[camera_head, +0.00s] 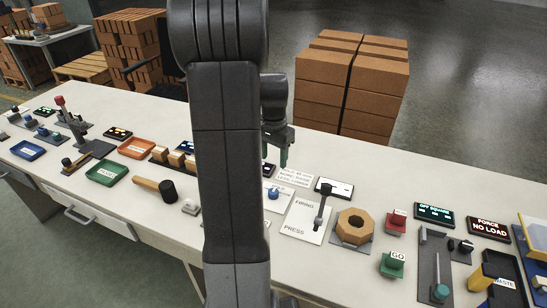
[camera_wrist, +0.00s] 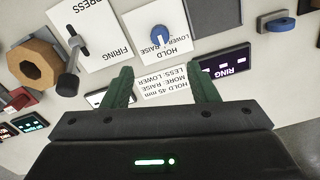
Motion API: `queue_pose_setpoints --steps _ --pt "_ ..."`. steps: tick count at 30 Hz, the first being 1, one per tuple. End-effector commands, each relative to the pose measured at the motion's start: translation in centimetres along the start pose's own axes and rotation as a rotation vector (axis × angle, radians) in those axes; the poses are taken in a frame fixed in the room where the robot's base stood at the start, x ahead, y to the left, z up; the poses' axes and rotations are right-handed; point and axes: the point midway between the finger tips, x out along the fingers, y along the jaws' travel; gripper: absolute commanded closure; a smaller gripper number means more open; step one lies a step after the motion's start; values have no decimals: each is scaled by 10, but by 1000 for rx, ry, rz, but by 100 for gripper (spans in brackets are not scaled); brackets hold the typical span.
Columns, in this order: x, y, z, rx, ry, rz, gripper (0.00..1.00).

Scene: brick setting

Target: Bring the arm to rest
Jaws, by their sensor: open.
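My gripper (camera_head: 283,152) hangs above the far edge of the bench, just right of my own dark arm column in the head view. In the wrist view my gripper (camera_wrist: 163,88) shows two green fingers spread apart with nothing between them. Past the fingertips is a white label (camera_wrist: 163,84) about holding 45 mm. A blue HOLD knob (camera_wrist: 161,37) sits on a white plate beyond it. My arm hides the middle of the bench in the head view.
The pale bench (camera_head: 330,270) holds a lever plate (camera_head: 305,220), a wooden octagonal ring (camera_head: 355,225), a green GO button (camera_head: 392,264) and a mallet (camera_head: 155,188). Stacked brick cartons (camera_head: 350,85) stand behind the bench.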

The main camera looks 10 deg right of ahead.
Motion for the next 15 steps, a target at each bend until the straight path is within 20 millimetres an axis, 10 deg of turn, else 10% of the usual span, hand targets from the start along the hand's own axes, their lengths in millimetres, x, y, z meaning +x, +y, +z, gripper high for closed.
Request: queue_pose_setpoints --steps 15 --pt "57 0 0 0 -4 3 47"
